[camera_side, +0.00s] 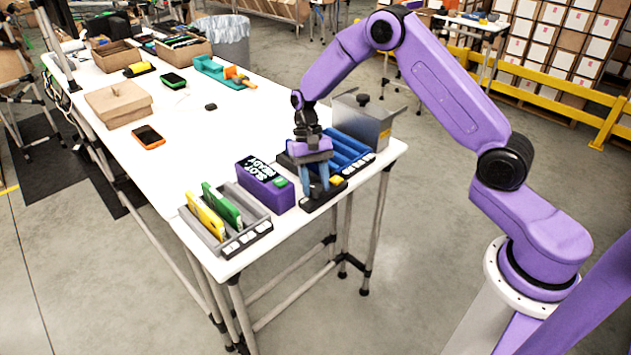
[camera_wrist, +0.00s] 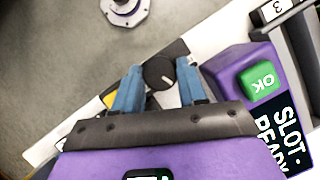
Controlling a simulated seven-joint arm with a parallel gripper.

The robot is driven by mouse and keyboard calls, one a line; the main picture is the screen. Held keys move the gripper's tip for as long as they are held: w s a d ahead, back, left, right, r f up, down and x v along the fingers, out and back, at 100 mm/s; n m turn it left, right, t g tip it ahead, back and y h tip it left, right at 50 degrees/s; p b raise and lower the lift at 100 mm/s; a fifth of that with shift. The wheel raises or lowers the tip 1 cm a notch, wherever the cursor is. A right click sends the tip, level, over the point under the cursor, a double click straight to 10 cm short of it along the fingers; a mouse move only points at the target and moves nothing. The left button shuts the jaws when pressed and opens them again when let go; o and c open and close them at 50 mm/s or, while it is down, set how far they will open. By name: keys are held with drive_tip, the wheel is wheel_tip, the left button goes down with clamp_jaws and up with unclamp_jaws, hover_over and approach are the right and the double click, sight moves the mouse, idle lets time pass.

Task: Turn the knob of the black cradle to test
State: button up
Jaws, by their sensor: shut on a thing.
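The black cradle (camera_side: 312,205) stands near the front edge of the white table, with a small yellow patch at its right end. In the wrist view its round dark knob (camera_wrist: 158,72) carries a pale pointer line. My gripper (camera_side: 318,193) points down over the cradle. Its blue fingertips, also in the wrist view (camera_wrist: 159,80), are shut on the knob, one on each side. In the side view the fingers hide the knob. I cannot read the markings around it.
Left of the cradle is a purple box (camera_side: 265,187) with a "SLOT READY" display and a green OK button (camera_wrist: 259,80). Further left is a grey rack (camera_side: 233,217) with yellow and green cards. A blue rack (camera_side: 350,150) and a grey lidded bin (camera_side: 362,120) stand close behind.

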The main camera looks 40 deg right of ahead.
drive_tip(key=shift+w+a+n+h, duration=0.1)
drive_tip(key=shift+n+h, duration=0.8)
drive_tip(key=shift+n, duration=1.5)
drive_tip(key=o, duration=1.1)
drive_tip(key=shift+c, duration=0.2)
